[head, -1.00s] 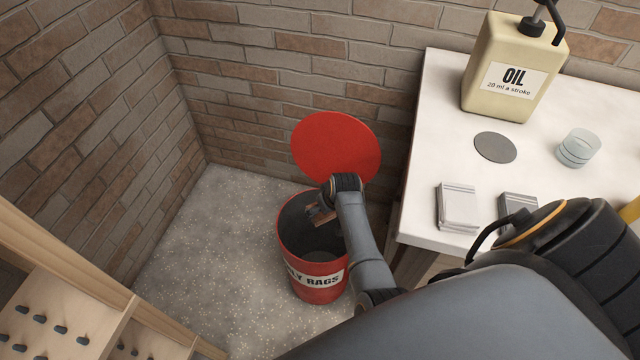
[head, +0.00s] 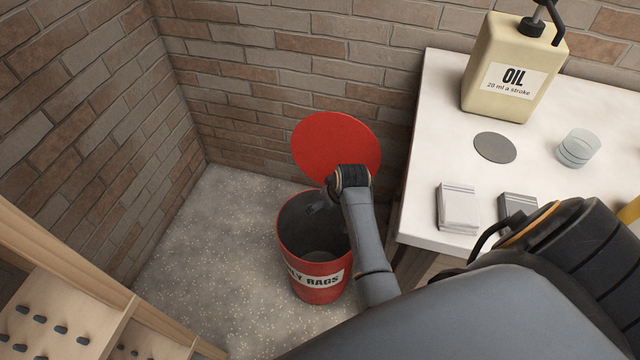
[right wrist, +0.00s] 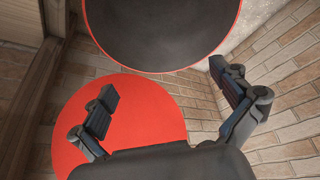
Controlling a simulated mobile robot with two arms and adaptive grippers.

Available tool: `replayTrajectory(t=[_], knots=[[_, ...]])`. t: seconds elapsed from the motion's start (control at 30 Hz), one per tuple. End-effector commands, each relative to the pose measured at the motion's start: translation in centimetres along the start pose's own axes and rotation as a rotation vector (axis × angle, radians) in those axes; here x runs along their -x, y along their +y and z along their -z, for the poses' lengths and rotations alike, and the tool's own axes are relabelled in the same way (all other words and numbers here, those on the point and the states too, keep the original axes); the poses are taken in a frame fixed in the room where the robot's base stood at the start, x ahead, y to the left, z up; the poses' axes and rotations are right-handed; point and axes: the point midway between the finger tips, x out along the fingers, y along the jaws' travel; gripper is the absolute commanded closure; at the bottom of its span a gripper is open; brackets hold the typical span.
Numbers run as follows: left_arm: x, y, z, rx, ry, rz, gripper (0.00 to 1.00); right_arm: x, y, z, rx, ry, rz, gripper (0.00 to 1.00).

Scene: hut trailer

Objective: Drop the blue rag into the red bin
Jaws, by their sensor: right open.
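The red bin (head: 312,293) stands on the floor with its round red lid (head: 325,140) raised behind it. Its label partly reads "RAGS". My right gripper (head: 322,202) is at the bin's back rim, partly hidden by my own wrist. In the right wrist view my right gripper (right wrist: 168,97) has its fingers spread with nothing between them. That view also shows the bin's dark mouth (right wrist: 165,30) at the top and the lid (right wrist: 140,115) behind the fingers. No blue rag shows in either view; part of the bin's inside is hidden. My left gripper is not in view.
A white table (head: 440,100) at the right carries an oil can (head: 495,100), a grey disc (head: 495,147), a clear glass-like stack (head: 577,148) and grey card stacks (head: 458,207). A wooden pegged rack (head: 60,300) stands at lower left. Brick walls close the corner; floor left of the bin is clear.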

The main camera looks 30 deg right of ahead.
Motion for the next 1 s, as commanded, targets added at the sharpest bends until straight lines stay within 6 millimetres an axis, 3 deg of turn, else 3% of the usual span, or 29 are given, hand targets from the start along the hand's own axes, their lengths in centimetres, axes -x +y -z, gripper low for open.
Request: replayTrajectory(t=[0.2,0.4,1.0], knots=[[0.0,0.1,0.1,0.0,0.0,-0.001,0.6,3.9,0.0,0.0,0.001,0.002,-0.001,0.0],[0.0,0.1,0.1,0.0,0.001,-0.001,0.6,5.9,0.0,0.0,0.001,0.0,0.0,0.0],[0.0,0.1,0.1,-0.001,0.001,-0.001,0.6,6.3,0.0,0.0,0.001,0.0,0.0,0.0]])
